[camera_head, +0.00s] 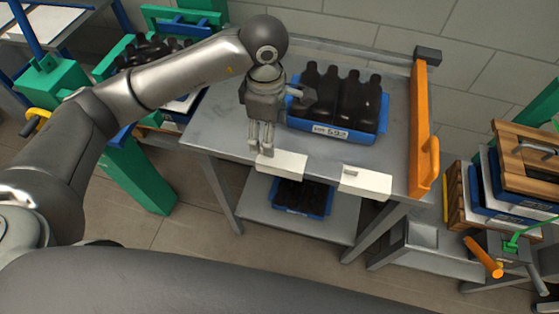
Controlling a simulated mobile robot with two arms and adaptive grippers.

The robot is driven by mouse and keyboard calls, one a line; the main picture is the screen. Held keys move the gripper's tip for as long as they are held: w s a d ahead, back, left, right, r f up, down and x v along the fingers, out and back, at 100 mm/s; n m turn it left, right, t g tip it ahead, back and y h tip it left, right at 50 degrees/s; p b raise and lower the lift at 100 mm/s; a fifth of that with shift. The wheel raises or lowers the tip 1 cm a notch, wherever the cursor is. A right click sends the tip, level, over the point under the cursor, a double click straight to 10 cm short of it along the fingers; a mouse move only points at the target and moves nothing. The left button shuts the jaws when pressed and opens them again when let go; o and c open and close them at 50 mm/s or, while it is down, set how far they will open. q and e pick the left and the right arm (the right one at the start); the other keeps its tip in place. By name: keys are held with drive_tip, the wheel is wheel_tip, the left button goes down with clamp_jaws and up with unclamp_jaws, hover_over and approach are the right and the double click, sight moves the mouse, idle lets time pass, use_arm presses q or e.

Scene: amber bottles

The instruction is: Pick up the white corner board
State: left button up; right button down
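Two white boards lie along the front edge of the grey metal table. One white board (284,163) is at the middle of the edge, and the other white board (364,182) is further right with a small raised piece on top. My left gripper (263,148) points down at the left end of the middle board. Its fingers are close together, and the tips reach the board's left end in the picture. I cannot tell whether they grip it or only stand in front of or above it. My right gripper is not in view.
A blue crate (333,132) of dark bottles stands on the table (215,128), just behind the boards. An orange rail (419,130) closes the table's right side. Another blue crate (317,213) sits on the lower shelf. The table's left part is clear.

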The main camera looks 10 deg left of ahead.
sight(282, 161)
use_arm(q)
wheel_tip(282, 161, down, 3)
drive_tip(key=shift+f+p, duration=0.2)
drive_tip(key=shift+p, duration=0.15)
drive_tip(key=shift+f+p, duration=0.45)
drive_tip(key=shift+f, duration=0.1)
wheel_tip(282, 161, down, 3)
drive_tip(key=shift+w+d+f+p, duration=0.15)
drive_tip(key=shift+f+p, duration=0.05)
drive_tip(key=shift+p, duration=0.6)
drive_tip(key=shift+f, duration=0.45)
drive_tip(key=shift+c, duration=0.3)
drive_tip(key=c, duration=0.9)
